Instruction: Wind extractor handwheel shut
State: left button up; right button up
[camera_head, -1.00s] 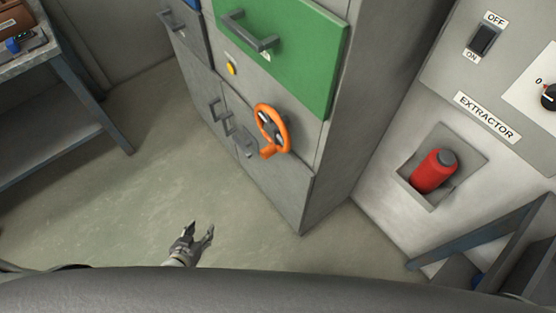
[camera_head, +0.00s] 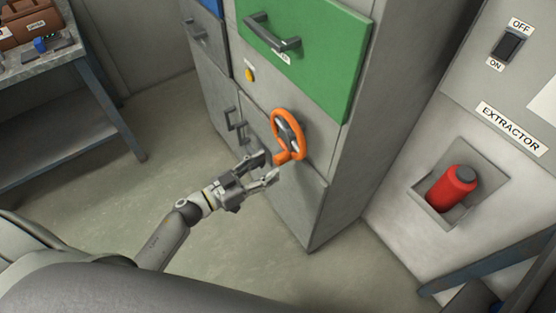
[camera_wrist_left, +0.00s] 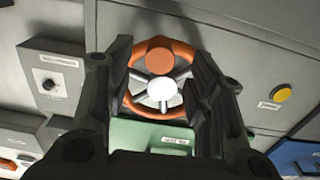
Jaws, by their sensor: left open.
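The orange handwheel (camera_head: 288,135) with grey spokes and an orange crank knob is mounted on the front of the grey cabinet. My left gripper (camera_head: 268,167) is open, just in front of and slightly below the wheel, near its knob. In the left wrist view the handwheel (camera_wrist_left: 160,88) shows between my two open fingers (camera_wrist_left: 160,100), with the round orange knob near the top of the rim and the pale hub in the middle. I cannot tell whether a finger touches the wheel. My right gripper is not in view.
A green drawer (camera_head: 305,50) with a grey handle is above the wheel, and a yellow button (camera_head: 250,74) is to its left. At the right are the EXTRACTOR panel (camera_head: 508,125) and a red bottle (camera_head: 452,188) in a recess. A workbench (camera_head: 75,75) stands at the left.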

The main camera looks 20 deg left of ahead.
aim_at(276, 162)
pick_arm(q)
jog(key=shift+x, duration=2.2)
jog(key=shift+c, duration=0.2)
grip_shut()
